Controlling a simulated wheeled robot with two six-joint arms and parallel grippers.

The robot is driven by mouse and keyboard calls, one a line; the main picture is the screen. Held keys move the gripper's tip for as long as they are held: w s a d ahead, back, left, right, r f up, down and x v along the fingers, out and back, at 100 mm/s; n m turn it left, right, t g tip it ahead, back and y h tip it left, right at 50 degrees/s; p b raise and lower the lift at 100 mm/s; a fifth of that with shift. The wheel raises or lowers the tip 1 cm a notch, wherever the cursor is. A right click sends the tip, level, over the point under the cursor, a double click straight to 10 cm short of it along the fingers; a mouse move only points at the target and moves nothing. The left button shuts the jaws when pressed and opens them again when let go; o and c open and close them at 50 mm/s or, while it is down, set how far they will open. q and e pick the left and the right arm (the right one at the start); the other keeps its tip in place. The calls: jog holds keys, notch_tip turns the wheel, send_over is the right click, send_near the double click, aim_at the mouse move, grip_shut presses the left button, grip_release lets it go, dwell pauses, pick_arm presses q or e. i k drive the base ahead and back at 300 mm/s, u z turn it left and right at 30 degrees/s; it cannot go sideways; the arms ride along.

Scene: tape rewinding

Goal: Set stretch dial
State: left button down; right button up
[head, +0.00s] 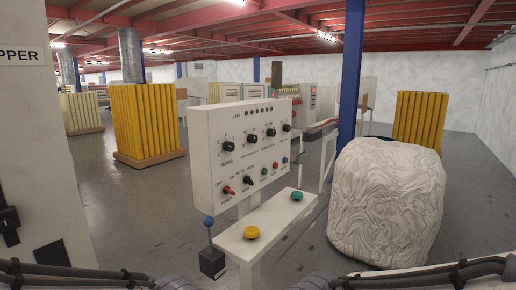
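The other dial labels are too small to read surely, so I cannot tell which one is stretch. Parts of my arms show along the bottom left and bottom right edges. Neither gripper is in view, and nothing touches the panel.
Below the dials are a red switch (228,190) and several coloured buttons. A white shelf (275,218) carries a yellow button (251,232) and a teal button (297,196). A blue-knobbed lever (208,222) stands left. A wrinkled white bale (385,205) and blue post (351,75) stand right.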

aim_at(271, 133)
jog(key=u, duration=0.5)
jog(key=k, duration=0.25)
jog(key=z, duration=1.7)
jog(key=i, duration=1.6)
jog(key=u, duration=0.75)
jog(key=i, duration=0.6)
jog(key=u, duration=0.45)
